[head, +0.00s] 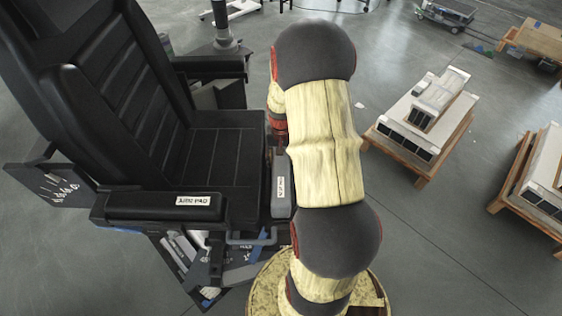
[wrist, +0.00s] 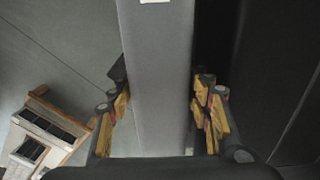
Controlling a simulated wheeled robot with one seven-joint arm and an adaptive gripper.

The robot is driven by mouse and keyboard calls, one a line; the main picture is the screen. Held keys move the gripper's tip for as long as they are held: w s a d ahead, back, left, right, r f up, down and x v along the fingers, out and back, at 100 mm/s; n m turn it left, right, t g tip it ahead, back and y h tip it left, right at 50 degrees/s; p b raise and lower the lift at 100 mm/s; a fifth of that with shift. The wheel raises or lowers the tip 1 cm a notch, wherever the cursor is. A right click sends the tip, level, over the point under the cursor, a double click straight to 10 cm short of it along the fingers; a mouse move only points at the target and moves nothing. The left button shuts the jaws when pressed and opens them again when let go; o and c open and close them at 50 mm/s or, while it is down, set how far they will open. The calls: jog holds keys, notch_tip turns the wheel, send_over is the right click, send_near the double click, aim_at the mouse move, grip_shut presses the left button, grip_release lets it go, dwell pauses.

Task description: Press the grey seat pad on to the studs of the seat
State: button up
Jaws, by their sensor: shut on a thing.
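The grey seat pad (head: 281,187) is a long narrow bar with a white label, standing at the right side of the black seat (head: 222,150) in the head view. In the wrist view the grey pad (wrist: 157,80) runs up the middle between yellow-padded fingers. My gripper (wrist: 160,105) is shut on it, one finger on each side. In the head view my arm hides most of the gripper. The studs are not visible, and I cannot tell whether the pad touches the seat.
A black armrest pad (head: 165,206) with a white label lies along the seat's near side. The tall backrest (head: 110,90) rises at left. Wooden pallets with white units (head: 415,130) stand on the open grey floor at right.

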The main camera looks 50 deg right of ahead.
jog(key=shift+f, duration=0.15)
jog(key=o, duration=1.8)
jog(key=shift+o, duration=0.5)
jog(key=shift+o, duration=0.2)
jog(key=shift+w+r, duration=0.1)
jog(key=shift+r, duration=0.2)
jog(key=shift+o, duration=0.4)
jog(key=shift+r+p, duration=0.35)
jog(key=shift+p, duration=0.1)
jog(key=shift+o, duration=0.4)
jog(key=shift+r, duration=0.25)
jog(key=shift+r+p, duration=0.35)
jog(key=shift+p, duration=0.15)
jog(key=shift+r+p, duration=1.85)
jog(key=shift+r, duration=0.5)
